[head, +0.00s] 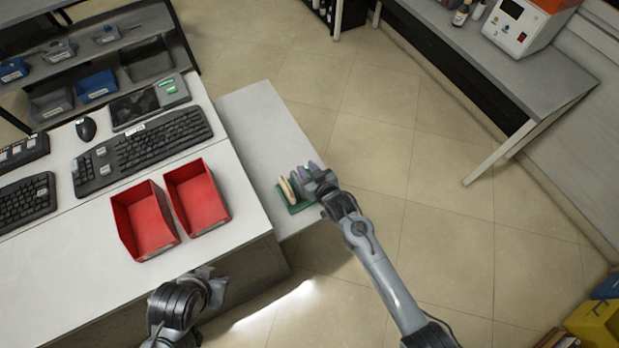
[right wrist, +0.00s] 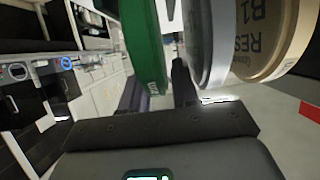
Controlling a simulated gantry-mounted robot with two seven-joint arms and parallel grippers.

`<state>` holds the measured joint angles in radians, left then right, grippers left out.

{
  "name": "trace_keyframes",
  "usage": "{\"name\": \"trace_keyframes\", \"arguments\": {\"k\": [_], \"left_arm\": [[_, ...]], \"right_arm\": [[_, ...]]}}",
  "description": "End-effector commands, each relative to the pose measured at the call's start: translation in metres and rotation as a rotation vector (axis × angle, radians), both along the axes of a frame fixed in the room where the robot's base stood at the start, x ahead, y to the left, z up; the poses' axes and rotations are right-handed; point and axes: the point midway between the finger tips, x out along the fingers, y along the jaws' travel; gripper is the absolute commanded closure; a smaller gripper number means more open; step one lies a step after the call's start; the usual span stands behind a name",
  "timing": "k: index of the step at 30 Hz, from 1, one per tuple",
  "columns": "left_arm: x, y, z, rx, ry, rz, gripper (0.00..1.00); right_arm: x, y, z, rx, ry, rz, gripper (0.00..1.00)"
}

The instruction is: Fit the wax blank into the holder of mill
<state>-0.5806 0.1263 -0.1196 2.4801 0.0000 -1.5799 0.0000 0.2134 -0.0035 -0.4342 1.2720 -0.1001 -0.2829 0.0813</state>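Several disc blanks stand on edge in a small green rack (head: 298,208) on the lower bench in the head view. A cream blank (head: 287,191) is at its left; other blanks stand close by my right gripper (head: 316,183). In the right wrist view a green blank (right wrist: 146,42) lies between the two dark fingers, with a thin gap beside the right finger. A pale grey blank (right wrist: 207,45) and a tan blank (right wrist: 272,35) with dark lettering stand right of it. Which blank is wax cannot be read. My left gripper (head: 217,287) is empty, its fingers unclear. No mill holder is identifiable.
Two red bins (head: 145,222) and keyboards (head: 142,151) occupy the white desk (head: 245,215) at left. A white-and-orange machine (head: 525,28) stands on the grey bench at upper right. The tiled floor between is clear.

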Motion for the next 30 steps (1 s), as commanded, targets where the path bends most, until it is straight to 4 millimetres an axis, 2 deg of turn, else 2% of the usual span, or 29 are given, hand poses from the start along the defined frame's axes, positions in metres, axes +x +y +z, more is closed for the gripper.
{"name": "trace_keyframes", "arguments": {"k": [11, 17, 30], "left_arm": [[0.0002, -0.003, -0.0004, -0.012, 0.0, 0.008, 0.63], [0.0002, -0.003, -0.0004, -0.012, 0.0, 0.008, 0.63], [0.0, -0.0002, -0.0005, 0.0, 0.0, 0.0, 0.63]], "right_arm": [[0.0057, 0.0035, -0.0027, 0.0, -0.001, 0.0, 0.7], [0.0057, 0.0033, -0.0026, 0.0, 0.0, 0.0, 0.99], [0.006, 0.0033, 0.0011, 0.001, -0.002, 0.0, 1.0]]}}
